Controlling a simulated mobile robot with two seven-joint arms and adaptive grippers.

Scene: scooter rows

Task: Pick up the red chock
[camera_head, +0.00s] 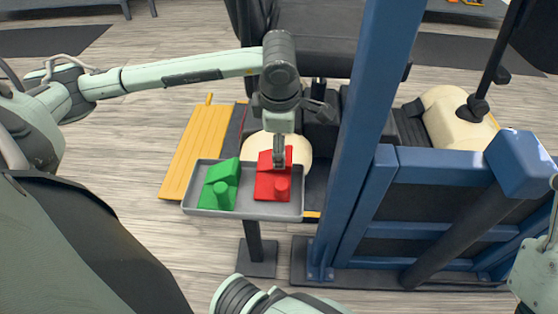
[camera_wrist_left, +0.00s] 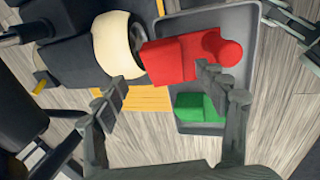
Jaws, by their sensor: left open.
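The red chock (camera_head: 272,186) sits in the right part of a grey tray (camera_head: 250,213), with a green chock (camera_head: 219,186) to its left. My left gripper (camera_head: 279,160) is over the red chock, pointing down, and hides part of it. In the left wrist view the open fingers (camera_wrist_left: 163,84) are spread, with the red chock (camera_wrist_left: 180,60) near the gap between them and the right finger overlapping its edge. I cannot tell whether they touch. The green chock (camera_wrist_left: 197,107) is partly behind the right finger. My right gripper is not in view.
A blue post (camera_head: 362,120) and blue frame (camera_head: 440,168) stand close right of the tray. A cream wheel (camera_head: 303,150) is just behind the tray. A yellow slatted board (camera_head: 196,145) lies behind and left of it. Open floor is at the left.

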